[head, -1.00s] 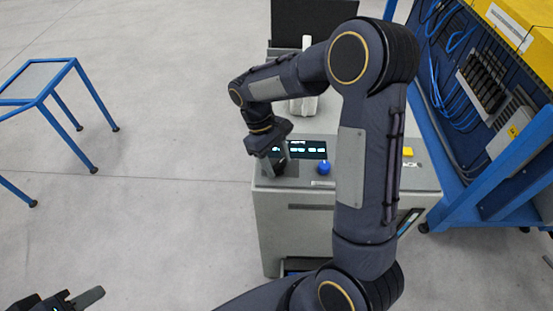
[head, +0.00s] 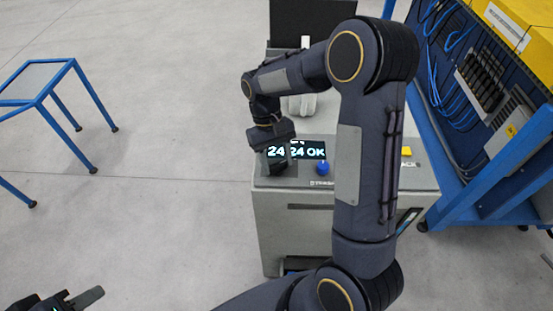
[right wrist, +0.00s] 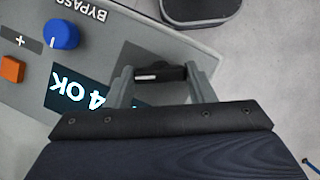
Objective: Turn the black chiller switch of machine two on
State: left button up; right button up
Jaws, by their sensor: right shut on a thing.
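The black switch (right wrist: 168,73), a knob with a white mark, sits on the grey top of the machine (head: 310,218). My right gripper (right wrist: 158,76) is shut on it, one finger at each side. In the head view my right gripper (head: 277,167) reaches down onto the top's left end and hides most of the switch. The machine's display (head: 307,149) is lit and reads "24 OK" beside another "24". My left gripper (head: 78,299) is at the bottom left, far from the machine; only part of it shows.
A blue knob (right wrist: 61,35) marked BYPASS and an orange button (right wrist: 12,69) are near the display. A yellow piece (head: 406,151) is at the top's right end. A blue-framed table (head: 40,85) stands left. Blue racks (head: 480,110) stand right; floor between is clear.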

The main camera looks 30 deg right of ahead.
jog(key=o, duration=1)
jog(key=v, duration=0.8)
jog(key=shift+b, duration=0.35)
jog(key=s+a+r+t+y, duration=0.1)
jog(key=s+t, duration=0.2)
jog(key=s, duration=0.3)
jog(key=s+a+r+t+y, duration=0.1)
jog(key=s+a+t, duration=0.1)
jog(key=s, duration=0.5)
jog(key=s+a+r+m+t+y, duration=0.1)
jog(key=s+t, duration=0.4)
jog(key=s, duration=0.2)
jog(key=shift+s+a+r+y, duration=0.15)
jog(key=shift+s+r+y, duration=0.1)
jog(key=shift+y, duration=0.05)
